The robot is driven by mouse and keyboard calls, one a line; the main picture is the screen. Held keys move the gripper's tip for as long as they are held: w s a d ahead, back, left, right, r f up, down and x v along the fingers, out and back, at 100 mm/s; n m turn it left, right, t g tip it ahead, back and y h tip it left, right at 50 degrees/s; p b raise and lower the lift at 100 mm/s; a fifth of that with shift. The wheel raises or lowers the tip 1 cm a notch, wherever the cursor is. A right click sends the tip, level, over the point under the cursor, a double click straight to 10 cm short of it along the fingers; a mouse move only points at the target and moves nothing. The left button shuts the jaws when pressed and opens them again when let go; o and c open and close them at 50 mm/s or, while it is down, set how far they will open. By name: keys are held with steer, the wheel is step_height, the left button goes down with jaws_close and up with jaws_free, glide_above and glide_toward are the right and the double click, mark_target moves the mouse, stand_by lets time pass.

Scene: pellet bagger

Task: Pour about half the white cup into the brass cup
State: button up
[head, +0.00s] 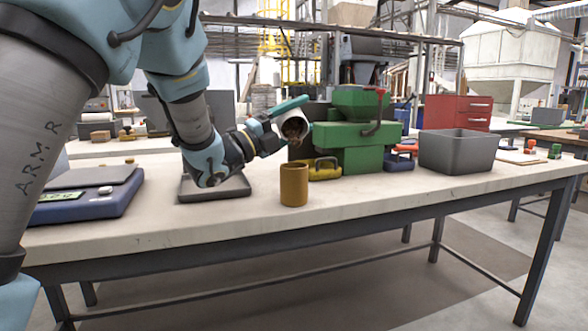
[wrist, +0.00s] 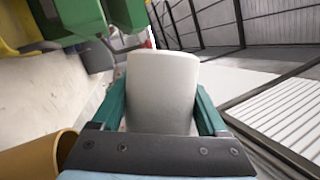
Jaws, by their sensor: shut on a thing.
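The white cup (head: 281,120) is held in the air, tipped well over on its side, with its mouth toward the camera and down. Brown pellets show inside its mouth. My gripper (head: 288,122) is shut on the cup's sides. In the wrist view the white cup (wrist: 162,88) stands between my teal fingers, and its inside is hidden. The brass cup (head: 294,187) stands upright on the table, below the tilted cup and apart from it. Its contents are hidden in the head view. Part of the brass cup (wrist: 38,158) shows at the wrist view's lower left.
A grey bin (head: 457,151) is to the right. A dark tray (head: 213,188) and a blue scale (head: 85,197) are left. The table's front edge is close to the brass cup.

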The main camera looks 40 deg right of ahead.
steer(key=shift+s+a+m+g+b, duration=0.15)
steer(key=shift+m+g+b, duration=0.45)
steer(key=shift+b, duration=0.75)
steer(key=shift+r+n+t+p, duration=0.3)
steer(key=shift+r+t+p, duration=0.15)
steer(key=shift+p, duration=0.8)
steer(key=n+p, duration=0.1)
steer(key=p, duration=0.1)
steer(key=n+t+p, duration=0.1)
steer(key=p, duration=0.2)
steer(key=shift+w+d+f+n, duration=0.1)
steer(key=shift+w+d+n, duration=0.2)
steer(key=shift+w, duration=0.1)
steer(key=shift+w+f+n+t+y+p, duration=0.1)
steer(key=shift+f+n+t+y+p, duration=0.2)
steer(key=shift+p, duration=0.3)
steer(key=shift+f, duration=0.3)
steer(key=shift+w+d+r+n+p, duration=0.15)
steer(key=shift+n+p, duration=0.35)
steer(key=shift+p, duration=0.4)
